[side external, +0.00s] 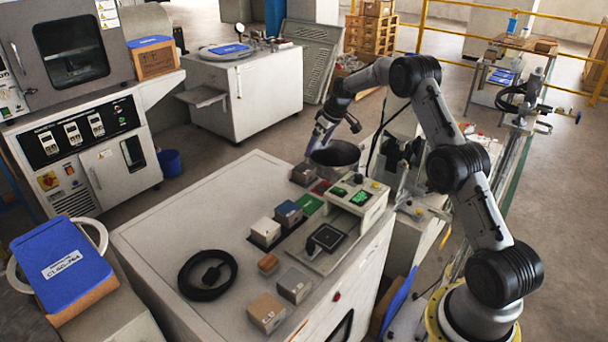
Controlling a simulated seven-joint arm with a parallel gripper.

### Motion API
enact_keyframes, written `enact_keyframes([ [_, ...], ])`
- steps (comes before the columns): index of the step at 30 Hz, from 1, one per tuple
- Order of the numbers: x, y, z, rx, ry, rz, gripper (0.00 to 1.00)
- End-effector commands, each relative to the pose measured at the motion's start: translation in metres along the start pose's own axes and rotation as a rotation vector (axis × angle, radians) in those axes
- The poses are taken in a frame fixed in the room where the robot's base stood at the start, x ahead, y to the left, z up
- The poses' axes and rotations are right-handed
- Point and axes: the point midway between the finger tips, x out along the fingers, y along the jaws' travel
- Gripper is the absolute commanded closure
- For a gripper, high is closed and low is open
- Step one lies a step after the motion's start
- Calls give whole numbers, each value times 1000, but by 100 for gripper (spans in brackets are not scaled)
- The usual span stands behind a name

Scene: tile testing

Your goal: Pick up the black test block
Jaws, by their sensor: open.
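A black, square, flat-looking piece (326,238) lies on the grey plate of the small tester at the right side of the white cabinet top. It is the thing here that best fits the black test block, though its height is hard to tell. My gripper (316,147) is open and hangs beyond the far end of the cabinet top, near a dark round container. It is well apart from the black piece. The fingertips are small and dark, and I see nothing between them.
The tester (358,200) has green displays. Near it are a white block (265,231), a blue-topped block (288,212), a green tile (309,204) and a grey block (294,286). A black cable coil (186,281) lies left. The cabinet top's (215,212) far left is clear.

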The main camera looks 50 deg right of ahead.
Motion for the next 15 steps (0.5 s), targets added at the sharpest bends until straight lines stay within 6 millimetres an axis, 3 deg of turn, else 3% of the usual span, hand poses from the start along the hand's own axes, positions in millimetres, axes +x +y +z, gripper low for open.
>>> enact_keyframes([
  [9, 55, 0, 0, 0, 1, 1, 0],
  [15, 76, 1, -1, 0, 4, 2, 0],
])
